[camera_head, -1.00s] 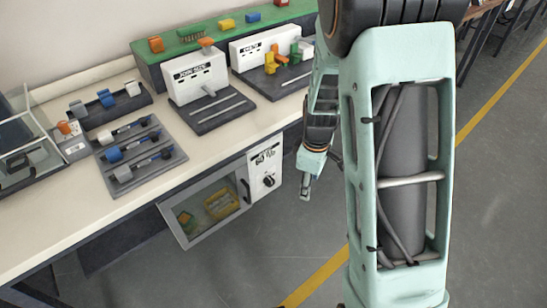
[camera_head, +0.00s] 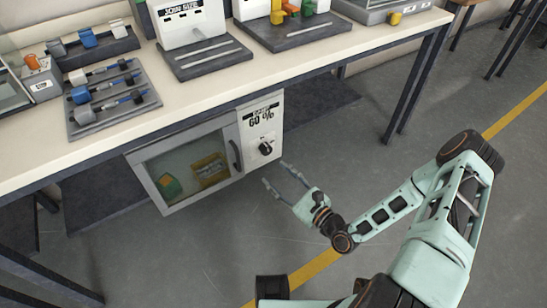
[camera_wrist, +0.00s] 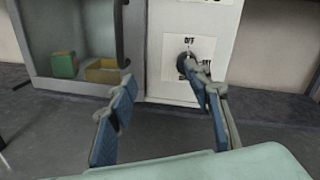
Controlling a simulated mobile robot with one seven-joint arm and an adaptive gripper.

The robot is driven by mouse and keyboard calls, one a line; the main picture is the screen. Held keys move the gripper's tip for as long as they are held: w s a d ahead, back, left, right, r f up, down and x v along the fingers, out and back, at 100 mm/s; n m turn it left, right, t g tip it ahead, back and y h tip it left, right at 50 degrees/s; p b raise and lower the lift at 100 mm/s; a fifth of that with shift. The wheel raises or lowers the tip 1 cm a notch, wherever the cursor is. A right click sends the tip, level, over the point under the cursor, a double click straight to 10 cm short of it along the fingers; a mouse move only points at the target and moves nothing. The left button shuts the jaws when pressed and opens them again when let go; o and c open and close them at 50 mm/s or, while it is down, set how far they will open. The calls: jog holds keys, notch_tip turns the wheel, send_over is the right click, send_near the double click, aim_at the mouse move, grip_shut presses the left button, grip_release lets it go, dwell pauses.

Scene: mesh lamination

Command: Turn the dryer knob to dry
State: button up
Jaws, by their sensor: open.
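The dryer (camera_head: 190,160) is a white box with a glass door under the bench. Its black knob (camera_head: 265,148) sits on the white control panel at its right side. In the wrist view the knob (camera_wrist: 185,62) is partly covered by the right finger, and an "OFF" label shows above it. Another label beside it is partly hidden. My gripper (camera_head: 277,175) is open and empty, in front of and slightly below the panel. In the wrist view its blue-padded fingers (camera_wrist: 165,92) are spread wide, with the knob near the right fingertip. I cannot tell whether they touch.
The dryer's door handle (camera_head: 235,155) is just left of the panel. Yellow and green items show behind the glass. The bench (camera_head: 300,68) above holds tool racks and white stations. A bench leg (camera_head: 410,85) stands at the right. The floor in front is open.

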aim_at(268, 152)
jog(key=w+a+m+b, duration=0.1)
jog(key=w, duration=0.2)
jog(key=w+f+m+t+h+b, duration=0.1)
jog(key=w, duration=0.2)
jog(key=w+a+h+b, duration=0.1)
jog(key=w, duration=0.2)
jog(key=shift+w+a+f+m+t, duration=0.25)
jog(key=shift+w+a+m+t, duration=0.05)
jog(key=shift+m, duration=0.1)
jog(key=shift+w+a+r, duration=0.15)
jog(key=shift+w+a, duration=0.25)
jog(key=shift+w, duration=0.2)
jog(key=shift+c, duration=0.5)
jog(key=c, duration=1)
jog(key=shift+c, duration=0.2)
